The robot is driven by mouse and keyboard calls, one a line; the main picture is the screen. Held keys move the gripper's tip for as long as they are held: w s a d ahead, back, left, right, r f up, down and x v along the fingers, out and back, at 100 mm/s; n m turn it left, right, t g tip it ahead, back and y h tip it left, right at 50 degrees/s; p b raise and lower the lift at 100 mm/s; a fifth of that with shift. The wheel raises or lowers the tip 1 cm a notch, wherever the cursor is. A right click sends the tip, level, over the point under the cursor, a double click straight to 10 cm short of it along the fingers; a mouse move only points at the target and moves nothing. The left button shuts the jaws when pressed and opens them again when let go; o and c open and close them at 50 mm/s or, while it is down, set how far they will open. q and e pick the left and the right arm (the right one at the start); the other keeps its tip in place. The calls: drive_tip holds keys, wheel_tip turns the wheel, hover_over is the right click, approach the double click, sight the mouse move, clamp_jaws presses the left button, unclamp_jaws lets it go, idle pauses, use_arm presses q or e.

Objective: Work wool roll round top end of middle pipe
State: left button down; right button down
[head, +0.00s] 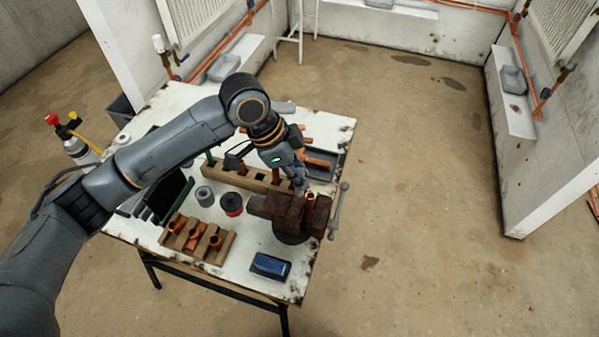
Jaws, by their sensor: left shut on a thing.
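My left gripper (300,182) reaches in over the table and points down beside the vise. It is shut on a small grey thing, which I take to be the wool roll; the fingers hide most of it. A short copper pipe (310,200) stands upright in the jaws of the rusty vise (290,212), just right of and below the fingertips. I cannot tell whether the wool touches or goes round the pipe's top end. My right gripper is not in view.
On the worn white table (262,237) are a wooden block with holes (226,176), a grey roll (204,195), a red and black tin (231,204), a rack of copper fittings (197,240) and a blue box (270,266). A dark tray (322,165) lies behind the vise. Floor to the right is clear.

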use_arm(q)
drive_tip(key=shift+f, duration=0.2)
drive_tip(key=shift+f+p, duration=0.3)
drive_tip(key=shift+p, duration=0.1)
drive_tip(key=shift+f, duration=0.65)
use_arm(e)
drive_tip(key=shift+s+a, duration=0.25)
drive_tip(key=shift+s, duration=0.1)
use_arm(q)
drive_tip(key=shift+f, duration=0.1)
drive_tip(key=shift+f+b, duration=0.6)
drive_tip(key=shift+f, duration=0.7)
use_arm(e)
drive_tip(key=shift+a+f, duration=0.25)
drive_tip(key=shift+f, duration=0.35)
